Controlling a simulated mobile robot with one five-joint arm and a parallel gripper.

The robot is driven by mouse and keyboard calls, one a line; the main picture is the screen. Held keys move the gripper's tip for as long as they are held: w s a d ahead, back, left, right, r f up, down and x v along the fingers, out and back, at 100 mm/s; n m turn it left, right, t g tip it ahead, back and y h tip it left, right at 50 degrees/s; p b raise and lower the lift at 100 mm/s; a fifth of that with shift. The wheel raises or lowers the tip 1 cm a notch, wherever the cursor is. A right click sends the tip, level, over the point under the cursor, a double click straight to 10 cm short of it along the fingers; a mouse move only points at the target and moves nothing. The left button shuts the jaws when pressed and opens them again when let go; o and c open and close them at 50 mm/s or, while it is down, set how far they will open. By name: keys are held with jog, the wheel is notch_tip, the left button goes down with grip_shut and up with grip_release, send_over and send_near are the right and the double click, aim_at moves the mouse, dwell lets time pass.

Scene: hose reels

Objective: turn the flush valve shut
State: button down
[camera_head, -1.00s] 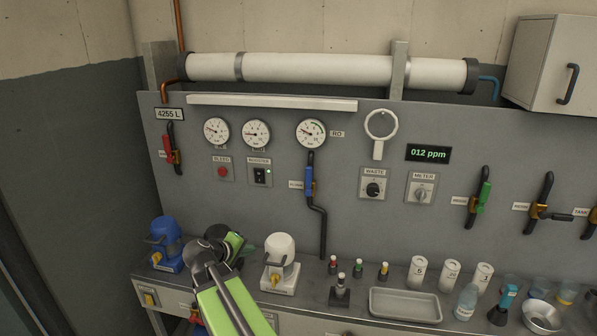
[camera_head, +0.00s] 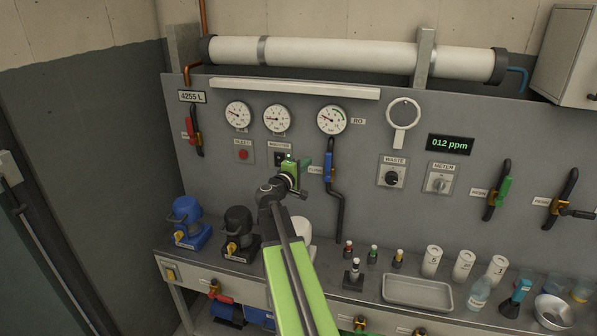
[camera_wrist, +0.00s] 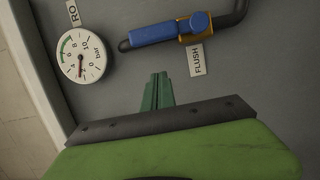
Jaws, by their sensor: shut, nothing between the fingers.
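The flush valve has a blue handle (camera_head: 328,167) on a dark pipe at the middle of the grey panel. The handle lies in line with the pipe. In the wrist view the blue handle (camera_wrist: 155,33), its orange body (camera_wrist: 194,27) and the FLUSH label (camera_wrist: 196,60) show clearly. My gripper (camera_head: 305,168) is in front of the panel, just left of the valve in the head view. Its dark green fingers (camera_wrist: 158,84) are shut and empty, pointing toward the panel. They look apart from the handle in the wrist view.
The RO gauge (camera_head: 332,119) is above the valve. The waste knob (camera_head: 392,179) is to its right. The bench below holds a blue pump (camera_head: 187,224), a black pump (camera_head: 238,230), small bottles and a metal tray (camera_head: 418,292).

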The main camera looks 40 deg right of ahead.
aim_at(328, 167)
jog(key=shift+s+d, duration=1.45)
jog(key=shift+s, duration=0.15)
